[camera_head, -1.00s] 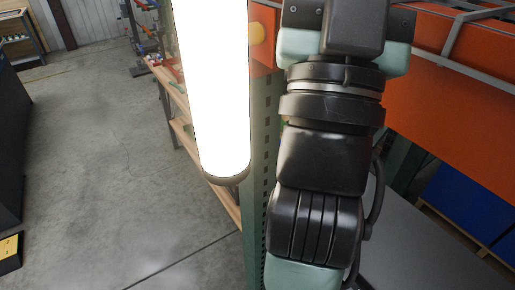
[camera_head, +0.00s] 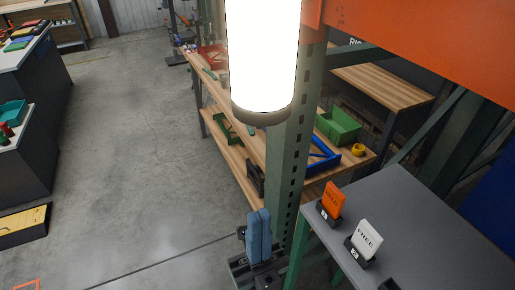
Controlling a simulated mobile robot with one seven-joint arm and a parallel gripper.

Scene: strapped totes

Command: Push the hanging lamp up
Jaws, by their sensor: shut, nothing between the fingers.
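The hanging lamp (camera_head: 263,60) is a thick, glowing white tube with a grey rounded lower end. It hangs upright at the top middle, in front of a green upright post, and its upper end is out of the picture. My gripper (camera_head: 259,217) is at the bottom middle, with its two blue-grey fingers pointing up and pressed together. It is shut and empty. In the picture it is well below the lamp's lower end, with a clear gap between them.
The perforated green post (camera_head: 293,160) stands just right of the lamp and gripper. An orange beam (camera_head: 420,40) crosses the upper right. A grey table (camera_head: 420,225) with orange and white signs is at lower right. Wooden shelves are behind. The floor at left is open.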

